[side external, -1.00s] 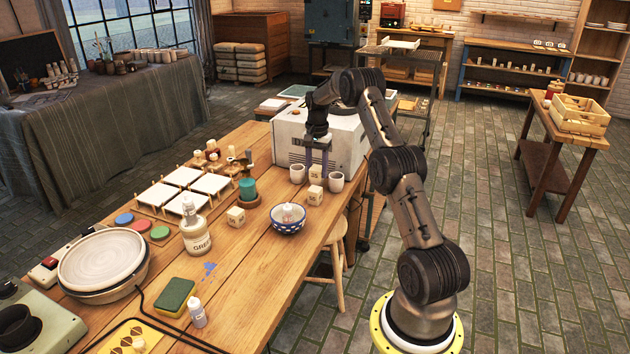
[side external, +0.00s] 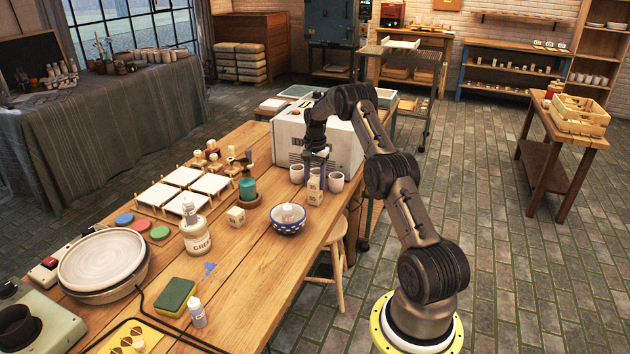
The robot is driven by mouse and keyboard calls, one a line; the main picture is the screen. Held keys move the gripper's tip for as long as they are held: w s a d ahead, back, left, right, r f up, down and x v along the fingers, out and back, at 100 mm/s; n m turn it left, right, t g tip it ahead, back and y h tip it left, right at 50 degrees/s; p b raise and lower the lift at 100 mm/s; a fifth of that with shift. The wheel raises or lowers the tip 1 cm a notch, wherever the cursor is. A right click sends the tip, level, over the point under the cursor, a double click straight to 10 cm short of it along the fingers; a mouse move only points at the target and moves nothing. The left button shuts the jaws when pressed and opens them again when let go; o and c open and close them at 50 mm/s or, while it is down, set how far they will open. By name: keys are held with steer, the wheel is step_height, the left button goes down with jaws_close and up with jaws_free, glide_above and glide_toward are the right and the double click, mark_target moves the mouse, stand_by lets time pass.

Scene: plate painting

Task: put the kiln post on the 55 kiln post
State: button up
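A pale kiln post (side external: 314,183) is in my gripper (side external: 316,178), near the table's right edge. It sits directly above a second pale kiln post (side external: 315,198) that stands on the table, and the two look in line and touching or nearly so. My fingers point down beside the upper post and appear shut on it; the small size hides the exact contact. Another pale block (side external: 236,215) stands apart to the left. The numbers on the posts are too small to read.
A blue patterned bowl (side external: 288,225) is in front. A white kiln-like box (side external: 345,145) stands behind. Bare wood lies in front of the bowl.

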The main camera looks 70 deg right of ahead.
mark_target(315, 180)
steer(key=o, duration=0.4)
step_height(315, 180, up, 12)
steer(key=s+a+r+n+t+h, duration=0.1)
steer(key=a+r+n, duration=0.3)
steer(key=a+r, duration=0.6)
steer(key=a+r+n+t, duration=0.1)
steer(key=a+r+n, duration=0.4)
steer(key=a, duration=1)
steer(key=s+a+r+n+t, duration=0.2)
steer(key=s+a+r+n, duration=0.15)
steer(key=s+a, duration=0.85)
steer(key=shift+s+a+f+n+t+y, duration=0.15)
steer(key=shift+s+a+f+n+t, duration=0.1)
steer(key=shift+s+a+f+n, duration=1.05)
steer(key=shift+s+a+f+n+t+y, duration=0.25)
steer(key=shift+s+a+f+n, duration=0.6)
steer(key=shift+s, duration=1.05)
steer(key=shift+s+a+f+n+t+y, duration=0.1)
steer(key=shift+s+a+f+n+t, duration=0.35)
steer(key=shift+s+a+f, duration=0.8)
